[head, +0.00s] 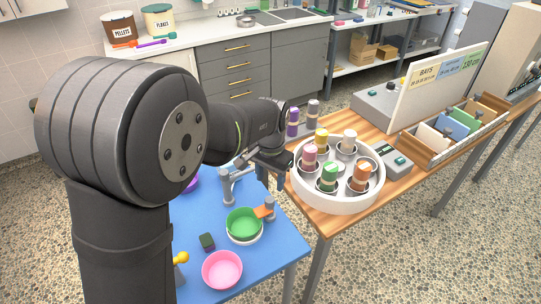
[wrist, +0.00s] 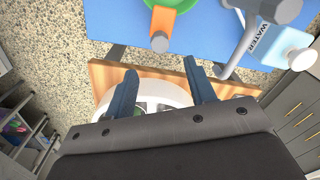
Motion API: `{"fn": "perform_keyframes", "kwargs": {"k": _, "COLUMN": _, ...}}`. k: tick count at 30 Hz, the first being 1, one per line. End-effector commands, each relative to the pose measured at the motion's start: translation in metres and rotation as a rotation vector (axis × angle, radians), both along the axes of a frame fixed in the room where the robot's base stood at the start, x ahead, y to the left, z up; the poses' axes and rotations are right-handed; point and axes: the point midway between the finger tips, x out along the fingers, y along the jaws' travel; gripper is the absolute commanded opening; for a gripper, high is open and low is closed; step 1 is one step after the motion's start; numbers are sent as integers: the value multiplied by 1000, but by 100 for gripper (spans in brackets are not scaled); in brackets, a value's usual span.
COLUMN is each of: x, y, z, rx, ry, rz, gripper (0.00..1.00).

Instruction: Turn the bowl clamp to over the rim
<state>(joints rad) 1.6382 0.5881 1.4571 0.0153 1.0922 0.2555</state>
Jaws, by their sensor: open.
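The bowl clamp (head: 264,212) is an orange arm on a short grey post at the right of the green bowl (head: 243,223). The bowl sits on a white base on the blue table. In the wrist view the orange clamp (wrist: 163,25) shows at the top and overlaps the edge of the green bowl (wrist: 182,3). I cannot tell whether it touches the rim. My gripper (head: 270,178) is open and empty, behind the clamp in the head view and apart from it. In the wrist view its two fingers (wrist: 160,72) point toward the clamp's post with a gap between them.
A grey tap-like stand (head: 228,187) rises left of my gripper; a WATER-labelled part (wrist: 266,22) shows beside it. A white carousel (head: 335,205) with colored bottles is close on the right.

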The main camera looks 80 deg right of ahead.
Motion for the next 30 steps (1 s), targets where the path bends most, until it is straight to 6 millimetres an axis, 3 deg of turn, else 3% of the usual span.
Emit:
{"fn": "perform_keyframes", "kwargs": {"k": 1, "x": 0, "y": -1, "z": 15, "rx": -6, "ry": 1, "rz": 0, "gripper": 50}}
{"fn": "perform_keyframes", "kwargs": {"k": 6, "x": -1, "y": -1, "z": 52, "rx": -4, "ry": 0, "rz": 0, "gripper": 50}}
{"fn": "perform_keyframes", "kwargs": {"k": 12, "x": -1, "y": 0, "z": 81, "rx": -2, "ry": 1, "rz": 0, "gripper": 50}}
{"fn": "perform_keyframes", "kwargs": {"k": 18, "x": -1, "y": 0, "z": 90, "rx": -1, "ry": 0, "rz": 0, "gripper": 50}}
{"fn": "perform_keyframes", "kwargs": {"k": 30, "x": -1, "y": 0, "z": 90, "rx": -1, "ry": 0, "rz": 0, "gripper": 50}}
